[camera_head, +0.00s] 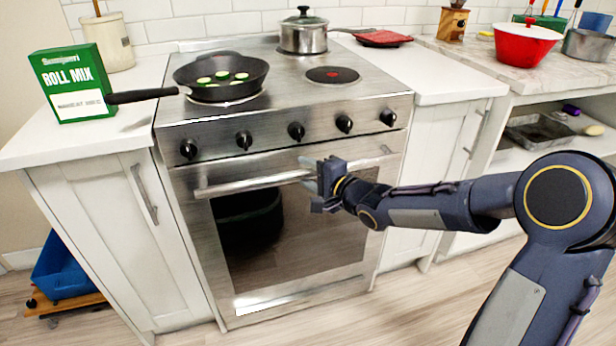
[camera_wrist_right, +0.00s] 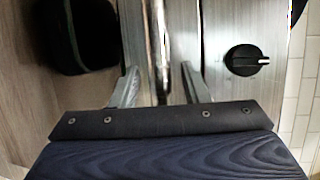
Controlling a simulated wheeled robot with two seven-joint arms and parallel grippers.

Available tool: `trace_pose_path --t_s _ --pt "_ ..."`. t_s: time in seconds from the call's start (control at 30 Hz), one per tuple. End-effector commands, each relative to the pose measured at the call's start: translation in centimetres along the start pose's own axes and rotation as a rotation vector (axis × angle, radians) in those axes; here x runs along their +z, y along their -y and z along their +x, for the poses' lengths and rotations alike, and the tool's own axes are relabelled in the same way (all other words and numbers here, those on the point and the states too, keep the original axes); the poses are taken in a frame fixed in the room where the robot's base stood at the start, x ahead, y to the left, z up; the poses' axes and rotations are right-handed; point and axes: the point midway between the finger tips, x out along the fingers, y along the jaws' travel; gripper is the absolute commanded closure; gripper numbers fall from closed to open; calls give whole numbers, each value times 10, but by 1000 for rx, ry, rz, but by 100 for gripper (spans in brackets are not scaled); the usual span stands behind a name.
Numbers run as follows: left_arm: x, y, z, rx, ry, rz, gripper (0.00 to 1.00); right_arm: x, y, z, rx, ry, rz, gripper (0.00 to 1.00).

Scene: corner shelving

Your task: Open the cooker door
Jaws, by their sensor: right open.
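The cooker (camera_head: 290,215) stands in the middle of the head view with its door (camera_head: 300,282) closed. A metal handle bar (camera_head: 250,184) runs across the top of the door. My right gripper (camera_head: 308,172) is at the handle, right of its middle. In the right wrist view, its two fingers (camera_wrist_right: 158,86) are apart, one on each side of the handle bar (camera_wrist_right: 158,40). I cannot tell whether either finger touches the bar. A dark pot-like shape (camera_head: 250,220) shows through the door glass. My left gripper is not in view.
A frying pan (camera_head: 220,78) with green slices and a lidded pot (camera_head: 303,32) stand on the cooktop. Black knobs (camera_head: 297,131) line the front above the handle. White cabinets flank the cooker. The floor (camera_head: 420,305) before it looks clear. A blue bin (camera_head: 68,268) is at lower left.

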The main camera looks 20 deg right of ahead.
Motion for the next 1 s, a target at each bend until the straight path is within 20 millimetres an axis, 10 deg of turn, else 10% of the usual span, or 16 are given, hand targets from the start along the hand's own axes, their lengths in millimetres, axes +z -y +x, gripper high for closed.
trace_pose_path --t_s 0.27,0.57,1.0 --pt "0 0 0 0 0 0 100 0 0 1 1 -1 -1 60" --pt "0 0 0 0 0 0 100 0 0 1 1 -1 -1 99" --pt "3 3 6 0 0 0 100 0 -6 1 -18 0 -10 100"
